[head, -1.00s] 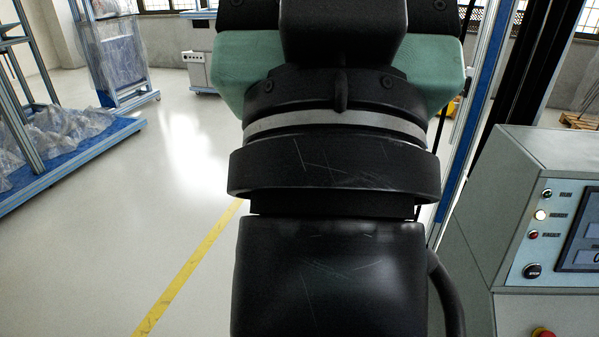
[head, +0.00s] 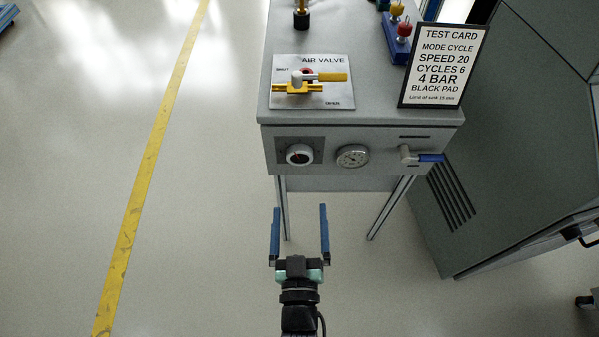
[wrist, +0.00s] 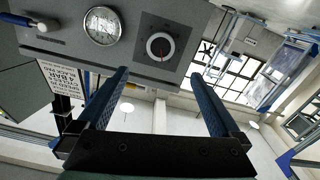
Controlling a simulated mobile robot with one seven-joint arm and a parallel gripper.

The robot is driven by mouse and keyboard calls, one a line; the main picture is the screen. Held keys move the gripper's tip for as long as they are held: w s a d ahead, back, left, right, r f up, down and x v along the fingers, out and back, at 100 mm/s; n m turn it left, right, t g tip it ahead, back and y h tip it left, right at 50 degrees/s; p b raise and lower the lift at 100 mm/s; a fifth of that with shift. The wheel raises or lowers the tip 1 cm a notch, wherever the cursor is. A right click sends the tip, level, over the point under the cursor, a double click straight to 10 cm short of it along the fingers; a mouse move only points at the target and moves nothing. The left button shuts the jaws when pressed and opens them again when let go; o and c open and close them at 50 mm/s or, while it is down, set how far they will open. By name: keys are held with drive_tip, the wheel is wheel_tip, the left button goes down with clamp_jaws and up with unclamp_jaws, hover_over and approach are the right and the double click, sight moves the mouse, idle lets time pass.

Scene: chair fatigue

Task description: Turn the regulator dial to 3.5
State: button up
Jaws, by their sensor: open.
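The regulator dial (head: 299,154), a round knob with a white rim and dark face, is on the left of the grey bench's front panel. In the wrist view the dial (wrist: 160,46) sits on a dark square plate, with a red mark on its face. Its setting is too small to read. A round pressure gauge (head: 352,156) is right of it; it also shows in the wrist view (wrist: 102,25). My gripper (head: 300,207) is open, its blue fingers upright in the picture, in front of the panel and apart from the dial. Nothing is between the fingers (wrist: 160,73).
A valve with a blue handle (head: 430,158) sticks out at the panel's right. On the bench top are a yellow-handled air valve (head: 318,78) on a plate, a test card (head: 443,66) reading 4 BAR, and blue parts with knobs. Floor is clear to the left.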

sight(299, 160)
drive_tip(key=w, duration=0.4)
drive_tip(key=w+b, duration=0.1)
drive_tip(key=w, duration=0.3)
drive_tip(key=w+b, duration=0.1)
drive_tip(key=w, duration=0.3)
drive_tip(key=shift+w+f, duration=0.25)
drive_tip(key=shift+f, duration=0.05)
drive_tip(key=shift+c, duration=0.2)
drive_tip(key=c, duration=1.3)
drive_tip(key=m, duration=0.4)
drive_tip(key=shift+m+b, duration=0.3)
drive_tip(key=shift+b, duration=0.05)
drive_tip(key=shift+m+b, duration=0.5)
drive_tip(key=shift+m, duration=1.6)
